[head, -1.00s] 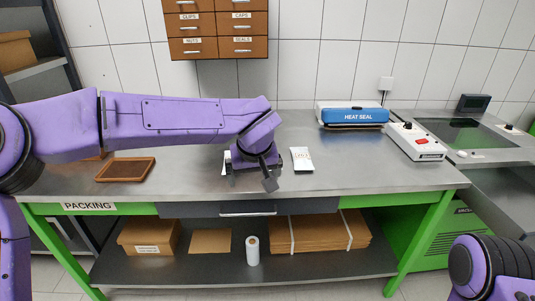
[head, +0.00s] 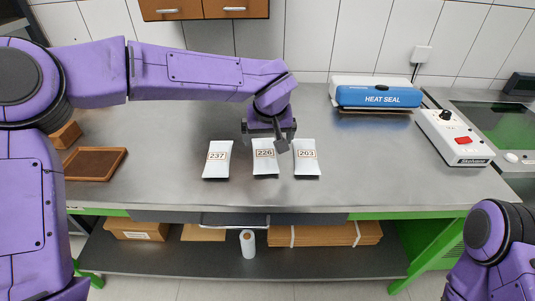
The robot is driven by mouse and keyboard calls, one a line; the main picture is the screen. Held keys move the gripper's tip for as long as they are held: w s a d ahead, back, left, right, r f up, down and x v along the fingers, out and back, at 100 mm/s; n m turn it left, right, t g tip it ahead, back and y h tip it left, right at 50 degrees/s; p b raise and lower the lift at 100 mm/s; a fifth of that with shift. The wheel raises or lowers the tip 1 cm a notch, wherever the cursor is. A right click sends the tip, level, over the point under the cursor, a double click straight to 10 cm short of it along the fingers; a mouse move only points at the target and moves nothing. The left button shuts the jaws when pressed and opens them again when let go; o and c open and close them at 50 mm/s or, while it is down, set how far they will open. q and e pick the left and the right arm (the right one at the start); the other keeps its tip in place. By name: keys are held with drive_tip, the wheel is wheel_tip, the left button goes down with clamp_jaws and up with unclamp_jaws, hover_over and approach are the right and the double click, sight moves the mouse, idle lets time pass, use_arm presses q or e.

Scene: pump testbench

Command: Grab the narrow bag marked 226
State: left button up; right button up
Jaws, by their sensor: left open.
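Three narrow white bags lie side by side on the steel packing table (head: 400,185). The bag marked 226 (head: 265,165) is in the middle. The bag marked 237 (head: 217,163) lies to its left and the bag marked 203 (head: 306,160) to its right. My left gripper (head: 270,137) is open at the far end of bag 226, pointing down. One dark finger part overlaps the right edge of that bag in the picture; I cannot tell whether it touches. My right arm shows at the lower right, but its gripper is out of view.
A brown tray (head: 96,178) lies at the left of the table. A blue heat sealer (head: 377,95) and a white control box with a red switch (head: 455,138) stand at the right. The table front is clear. Boxes and a white roll (head: 248,243) are on the shelf below.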

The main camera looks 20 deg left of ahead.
sight(265, 156)
use_arm(q)
drive_tip(key=shift+a+f, duration=0.2)
drive_tip(key=shift+f, duration=0.3)
drive_tip(key=x, duration=0.3)
drive_tip(key=s+x, duration=0.1)
drive_tip(key=x, duration=0.2)
drive_tip(key=shift+f, duration=0.3)
drive_tip(key=shift+f, duration=0.15)
drive_tip(key=c, duration=1.3)
